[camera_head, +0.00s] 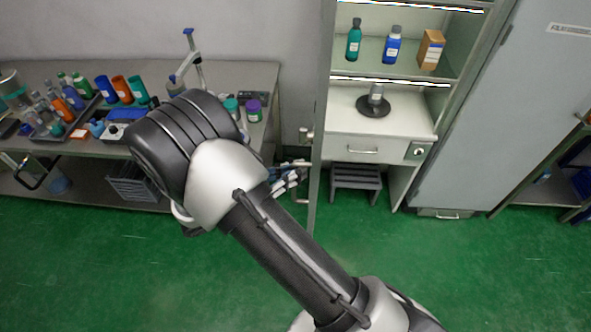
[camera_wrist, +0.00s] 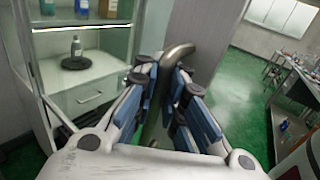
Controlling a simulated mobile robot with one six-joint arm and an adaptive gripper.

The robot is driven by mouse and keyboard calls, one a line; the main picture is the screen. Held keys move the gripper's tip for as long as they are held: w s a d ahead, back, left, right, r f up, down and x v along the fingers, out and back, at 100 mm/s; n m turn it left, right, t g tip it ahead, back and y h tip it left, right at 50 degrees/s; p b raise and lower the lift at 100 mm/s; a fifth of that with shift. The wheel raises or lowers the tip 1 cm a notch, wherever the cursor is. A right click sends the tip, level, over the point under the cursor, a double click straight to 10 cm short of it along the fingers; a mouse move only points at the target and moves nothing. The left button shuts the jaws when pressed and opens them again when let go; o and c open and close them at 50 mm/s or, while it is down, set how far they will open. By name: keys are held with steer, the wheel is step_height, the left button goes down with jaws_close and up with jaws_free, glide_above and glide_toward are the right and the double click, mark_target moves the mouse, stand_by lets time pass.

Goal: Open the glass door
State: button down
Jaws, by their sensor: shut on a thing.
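The glass door (camera_head: 316,165) shows in the head view as a narrow pale upright frame at the cabinet's left, seen nearly edge-on. Its exact opening angle is hard to tell. The handle's upper mount (camera_head: 305,135) juts left from the frame. In the wrist view, the curved metal handle (camera_wrist: 176,54) runs down between the fingers of my gripper (camera_wrist: 165,88), which is shut on it. In the head view, my gripper (camera_head: 290,178) is at the handle, left of the door frame, partly hidden by my arm.
The cabinet (camera_head: 395,125) holds bottles, a box and a small stand above a drawer. A low stool (camera_head: 356,181) stands beneath. A crowded workbench (camera_head: 258,80) is at left; a large grey panel (camera_head: 500,120) is at right. Green floor lies open in front.

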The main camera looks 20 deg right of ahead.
steer(key=shift+s+f, duration=0.15)
steer(key=shift+s, duration=0.05)
steer(key=c, duration=1.9)
jaws_free()
steer(key=shift+s+a, duration=0.1)
steer(key=shift+o, duration=1.2)
steer(key=shift+r, duration=0.2)
steer(key=shift+a, duration=0.1)
steer(key=v, duration=1.1)
steer(key=shift+a, duration=0.35)
